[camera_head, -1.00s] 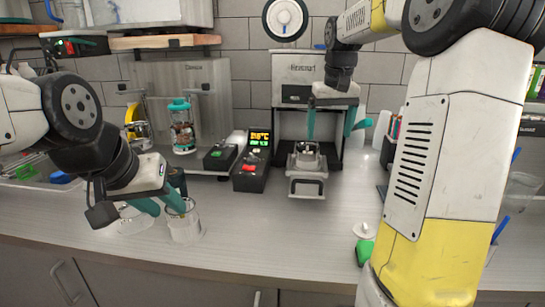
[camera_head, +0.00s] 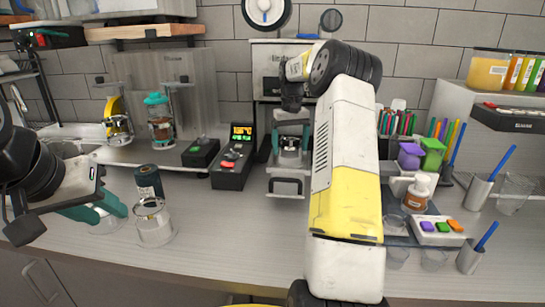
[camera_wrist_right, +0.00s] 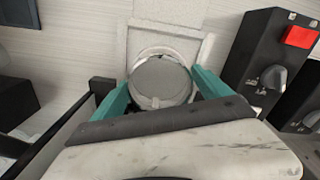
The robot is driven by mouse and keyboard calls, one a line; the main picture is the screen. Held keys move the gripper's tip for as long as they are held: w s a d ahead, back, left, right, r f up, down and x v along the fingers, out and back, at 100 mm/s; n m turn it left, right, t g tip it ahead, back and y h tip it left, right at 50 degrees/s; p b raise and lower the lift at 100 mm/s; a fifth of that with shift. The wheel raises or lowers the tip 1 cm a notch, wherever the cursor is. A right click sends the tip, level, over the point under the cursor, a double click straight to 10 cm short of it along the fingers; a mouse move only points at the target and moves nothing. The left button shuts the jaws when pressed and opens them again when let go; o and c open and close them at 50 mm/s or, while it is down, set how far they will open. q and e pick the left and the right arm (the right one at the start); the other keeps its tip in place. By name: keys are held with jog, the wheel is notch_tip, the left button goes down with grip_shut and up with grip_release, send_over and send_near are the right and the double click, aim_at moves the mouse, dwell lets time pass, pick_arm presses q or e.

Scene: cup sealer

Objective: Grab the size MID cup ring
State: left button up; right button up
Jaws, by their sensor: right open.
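A round metal cup ring (camera_head: 289,146) sits in the sealer's front holder (camera_head: 287,186); no size label is readable on it. In the right wrist view the ring (camera_wrist_right: 162,80) lies between the two teal fingers of my right gripper (camera_wrist_right: 163,95). That gripper is open, one finger on each side; whether the fingers touch the ring I cannot tell. In the head view my right gripper (camera_head: 290,132) is over the holder. My left gripper (camera_head: 112,213) is at the left, its fingers apart, beside a clear cup with a metallic rim (camera_head: 155,228).
A control box with a lit display (camera_head: 233,160) stands left of the sealer (camera_head: 276,70). A dark can (camera_head: 149,182) stands behind the clear cup. At the right are a tray (camera_head: 398,238), a pump bottle (camera_head: 417,194) and blue-straw cups (camera_head: 478,192). The front middle counter is clear.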

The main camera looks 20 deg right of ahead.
jog(key=shift+f, duration=1.4)
jog(key=c, duration=1.3)
jog(key=shift+o, duration=0.2)
